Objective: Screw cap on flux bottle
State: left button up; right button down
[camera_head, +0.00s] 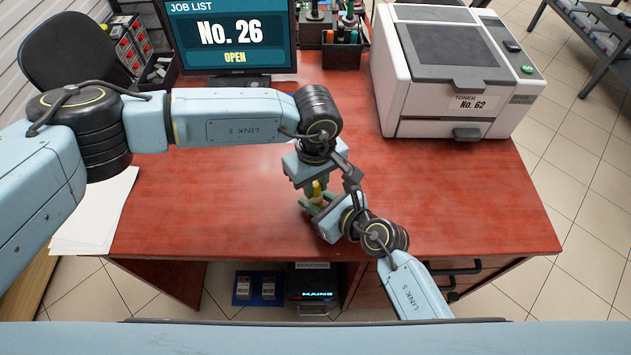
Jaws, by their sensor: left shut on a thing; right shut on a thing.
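A small yellow piece (317,188), which looks like the cap of the flux bottle, shows between my two grippers above the middle front of the red desk. My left gripper (315,183) points down from above and is shut on it. My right gripper (311,203) comes in from the lower right, just below, and is shut on the bottle, whose body is mostly hidden by the fingers. The two grippers are very close together, one above the other. I cannot tell whether the cap sits on the bottle's neck or how far it is turned.
The red desk (460,190) is mostly clear around the grippers. A white printer (455,70) stands at the back right. A monitor (232,38) and a dark pen holder (345,50) stand at the back. White paper (97,215) lies at the left edge.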

pick_arm(q)
jog(key=m, duration=0.6)
jog(key=shift+m, duration=0.4)
jog(key=o, duration=0.9)
jog(key=shift+r, duration=2.25)
jog(key=shift+c, duration=0.3)
